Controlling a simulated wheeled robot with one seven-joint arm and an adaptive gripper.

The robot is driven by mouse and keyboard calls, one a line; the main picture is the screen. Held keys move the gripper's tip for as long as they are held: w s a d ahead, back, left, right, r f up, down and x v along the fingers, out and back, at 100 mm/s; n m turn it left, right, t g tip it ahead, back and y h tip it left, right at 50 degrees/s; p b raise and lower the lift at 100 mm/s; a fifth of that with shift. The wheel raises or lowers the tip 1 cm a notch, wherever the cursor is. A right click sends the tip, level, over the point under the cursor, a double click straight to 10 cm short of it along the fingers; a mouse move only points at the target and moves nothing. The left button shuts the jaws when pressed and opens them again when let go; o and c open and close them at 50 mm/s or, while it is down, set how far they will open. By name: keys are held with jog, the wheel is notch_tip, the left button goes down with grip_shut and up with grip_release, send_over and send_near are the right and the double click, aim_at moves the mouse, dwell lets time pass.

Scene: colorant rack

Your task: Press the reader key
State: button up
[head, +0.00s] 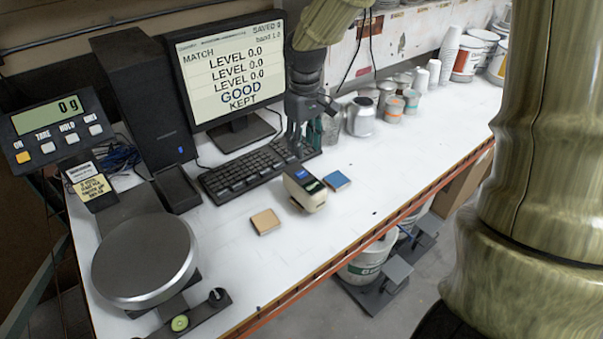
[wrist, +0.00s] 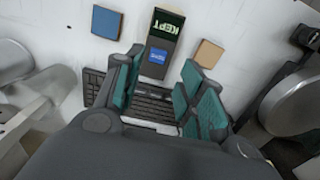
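The reader (head: 305,190) is a small beige and dark handheld block on the white bench, in front of the keyboard. In the wrist view the reader (wrist: 161,40) has a dark top face showing "KEPT". A blue marked patch (wrist: 158,56), which looks like its key, sits below that text; the blue patch (head: 307,176) also shows in the head view. My gripper (head: 302,142) points down over the keyboard's right end, behind the reader. In the wrist view my gripper (wrist: 163,58) has its teal-padded fingers apart with nothing held; the reader shows beyond and between the tips.
A tan tile (head: 266,222) and a blue tile (head: 337,180) lie on either side of the reader. The keyboard (head: 247,171) is behind. The monitor (head: 231,75) reads "GOOD KEPT". A scale (head: 145,262) stands left; metal cans (head: 361,117) stand right. The front bench is clear.

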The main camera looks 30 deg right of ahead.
grip_shut()
dwell(1.1)
